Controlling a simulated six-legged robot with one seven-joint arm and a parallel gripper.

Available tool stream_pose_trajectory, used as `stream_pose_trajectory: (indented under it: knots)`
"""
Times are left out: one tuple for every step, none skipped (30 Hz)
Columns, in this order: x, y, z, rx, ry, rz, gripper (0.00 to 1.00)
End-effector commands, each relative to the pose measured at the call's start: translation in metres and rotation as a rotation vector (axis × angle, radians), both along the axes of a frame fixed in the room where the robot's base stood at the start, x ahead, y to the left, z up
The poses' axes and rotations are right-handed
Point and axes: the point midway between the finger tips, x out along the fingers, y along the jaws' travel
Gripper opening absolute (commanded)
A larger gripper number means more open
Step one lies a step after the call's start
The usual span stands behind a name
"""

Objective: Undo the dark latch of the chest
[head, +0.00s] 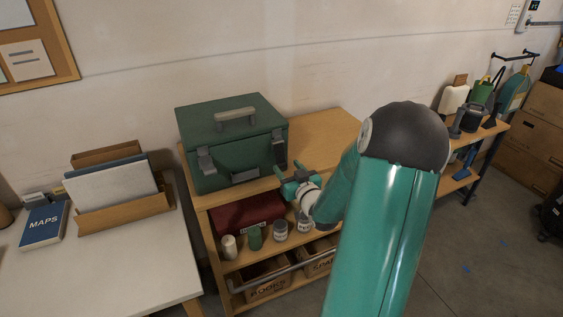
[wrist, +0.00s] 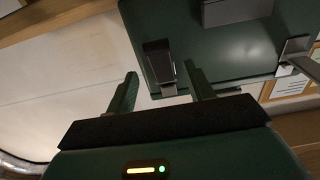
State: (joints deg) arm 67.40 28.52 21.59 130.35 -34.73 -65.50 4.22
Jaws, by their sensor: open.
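The green chest (head: 225,142) stands shut on the wooden shelf unit, with a grey handle on its lid. Its dark latch (head: 279,148) is on the right of the front face; a lighter grey latch (head: 205,160) is on the left. My gripper (head: 293,181) is in front of the chest's right end, a little below the dark latch. In the wrist view my gripper (wrist: 161,75) is open and empty. The dark latch (wrist: 158,56) shows just beyond and between the fingertips there, and I cannot tell whether they touch. The lighter latch (wrist: 294,50) is at the right.
The shelf unit's wooden top (head: 325,130) is clear right of the chest. Below it are a red box (head: 245,212), several small cans and labelled crates (head: 267,285). A white table (head: 110,255) with a file holder stands left. My arm hides part of the unit.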

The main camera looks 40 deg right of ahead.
Motion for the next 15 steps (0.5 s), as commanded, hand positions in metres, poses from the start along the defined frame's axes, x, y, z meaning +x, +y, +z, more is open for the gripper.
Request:
stream_pose_trajectory:
  knots:
    - [0.010, -0.003, 0.000, 0.001, -0.001, 0.001, 0.53]
    - [0.015, -0.004, 0.000, 0.001, 0.000, 0.001, 0.53]
    - [0.022, -0.005, 0.000, 0.002, -0.002, 0.001, 0.53]
    - [0.026, -0.006, -0.001, 0.001, -0.001, 0.001, 0.53]
    - [0.031, -0.007, 0.000, 0.001, -0.001, 0.001, 0.53]
    - [0.035, -0.008, 0.000, 0.000, 0.000, 0.002, 0.53]
    - [0.038, -0.009, 0.000, 0.000, 0.000, 0.002, 0.53]
    - [0.041, -0.009, 0.000, 0.000, 0.000, 0.002, 0.53]
    - [0.043, -0.010, 0.000, 0.000, 0.000, 0.003, 0.53]
    - [0.044, -0.010, -0.001, 0.001, 0.001, 0.002, 0.53]
    - [0.045, -0.010, -0.001, 0.001, 0.001, 0.002, 0.53]
    - [0.046, -0.010, -0.001, 0.000, 0.001, 0.002, 0.53]
    - [0.046, -0.010, 0.000, 0.000, 0.001, 0.002, 0.53]
    - [0.046, -0.011, 0.000, 0.000, 0.001, 0.002, 0.53]
    - [0.046, -0.010, 0.000, 0.000, 0.001, 0.002, 0.53]
